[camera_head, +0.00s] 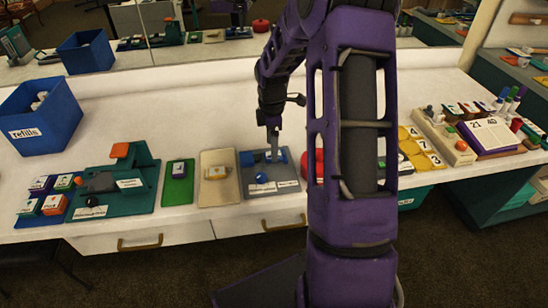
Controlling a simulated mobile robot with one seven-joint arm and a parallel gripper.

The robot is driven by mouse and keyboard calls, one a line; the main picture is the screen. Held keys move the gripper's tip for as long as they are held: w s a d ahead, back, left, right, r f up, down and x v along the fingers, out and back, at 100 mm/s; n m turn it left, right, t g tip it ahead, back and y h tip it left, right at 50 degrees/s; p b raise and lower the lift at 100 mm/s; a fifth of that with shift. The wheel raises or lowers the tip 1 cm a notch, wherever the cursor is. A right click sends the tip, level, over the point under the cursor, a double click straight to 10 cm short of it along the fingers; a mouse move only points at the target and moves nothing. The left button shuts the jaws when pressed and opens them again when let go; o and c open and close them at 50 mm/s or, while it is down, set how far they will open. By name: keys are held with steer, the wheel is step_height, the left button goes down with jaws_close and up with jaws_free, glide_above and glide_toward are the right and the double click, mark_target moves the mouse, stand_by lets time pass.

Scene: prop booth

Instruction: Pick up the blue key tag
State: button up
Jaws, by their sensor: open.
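My gripper (273,152) points down over a grey board (289,187) on the white counter, left of my purple arm. A small blue piece (282,157) lies at the gripper's fingertips on the board's far part. It may be the blue key tag, but it is too small to tell. The fingers partly cover it, and I cannot tell whether they touch it. A round blue knob-like piece (262,178) sits nearer on the same board. My gripper is open.
A beige board (217,192) and a green board (177,190) lie left of the grey one. A teal fixture (135,185) and blue bin (45,120) stand further left. A red round object (312,165) is partly hidden behind my arm. The counter's back strip is clear.

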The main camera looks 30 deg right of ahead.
step_height(320, 180, down, 3)
steer(key=shift+r, duration=0.15)
jaws_close()
steer(key=shift+r, duration=0.1)
